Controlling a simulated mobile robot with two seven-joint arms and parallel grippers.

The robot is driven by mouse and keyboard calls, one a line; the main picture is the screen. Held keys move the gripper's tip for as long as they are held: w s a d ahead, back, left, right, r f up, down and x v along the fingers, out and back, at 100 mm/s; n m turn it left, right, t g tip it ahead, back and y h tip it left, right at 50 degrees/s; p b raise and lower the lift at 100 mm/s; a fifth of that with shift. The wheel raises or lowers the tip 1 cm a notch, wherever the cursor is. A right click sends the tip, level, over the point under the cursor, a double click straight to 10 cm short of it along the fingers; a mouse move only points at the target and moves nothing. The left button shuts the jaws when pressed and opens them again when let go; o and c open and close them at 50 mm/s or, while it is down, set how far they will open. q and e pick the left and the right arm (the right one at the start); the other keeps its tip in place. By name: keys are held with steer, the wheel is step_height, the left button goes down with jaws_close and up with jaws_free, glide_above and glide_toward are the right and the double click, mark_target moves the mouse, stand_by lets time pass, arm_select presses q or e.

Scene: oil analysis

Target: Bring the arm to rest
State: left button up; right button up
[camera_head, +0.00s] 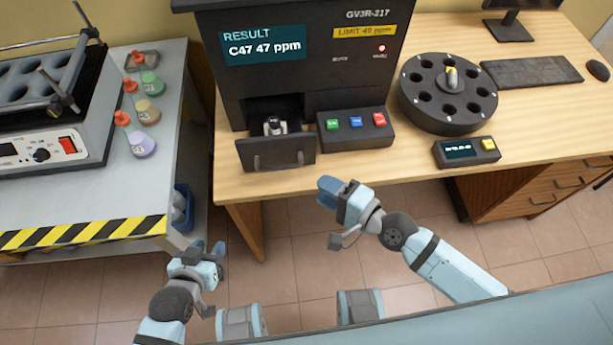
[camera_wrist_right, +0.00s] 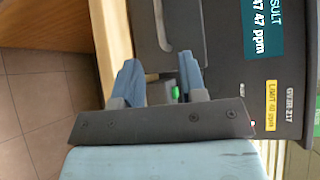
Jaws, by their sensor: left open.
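My right gripper (camera_head: 328,191) is over the front edge of the wooden desk, below the analyser's open front door. In the right wrist view its two blue fingers (camera_wrist_right: 159,75) stand apart with nothing held between them. My left gripper (camera_head: 208,248) hangs low over the floor between the side bench and the desk. It is open, and I see nothing in it. The analyser (camera_head: 300,80) shows "RESULT C47 47 ppm" on its screen, with a red light lit beside "LIMIT 40 ppm". A small vial-like item (camera_head: 274,126) sits in its open bay.
The open door (camera_head: 277,153) juts toward me. A button box (camera_head: 355,132), a round black carousel (camera_head: 447,100) and a small display box (camera_head: 466,152) stand on the desk (camera_head: 400,168). Several flasks (camera_head: 145,111) stand on the left bench (camera_head: 160,185). Floor below is clear.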

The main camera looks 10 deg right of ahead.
arm_select(q)
steer(key=shift+a, duration=0.2)
arm_select(e)
steer(key=shift+v, duration=1.15)
arm_select(q)
steer(key=shift+a, duration=0.1)
arm_select(e)
steer(key=s+d+f+n+g+h, duration=0.1)
steer(key=s+d+f+n+h, duration=0.65)
steer(key=n, duration=0.55)
arm_select(q)
step_height(320, 180, up, 14)
steer(key=p, duration=1.6)
steer(key=shift+s+a+f+m+t, duration=0.25)
steer(key=shift+s+a+m+t, duration=0.1)
steer(key=shift+a+m, duration=0.1)
arm_select(e)
step_height(320, 180, up, 12)
steer(key=w+d+h, duration=0.1)
steer(key=shift+w+d+r+t, duration=0.2)
steer(key=shift+w+d+t, duration=0.05)
steer(key=shift+w+t, duration=0.05)
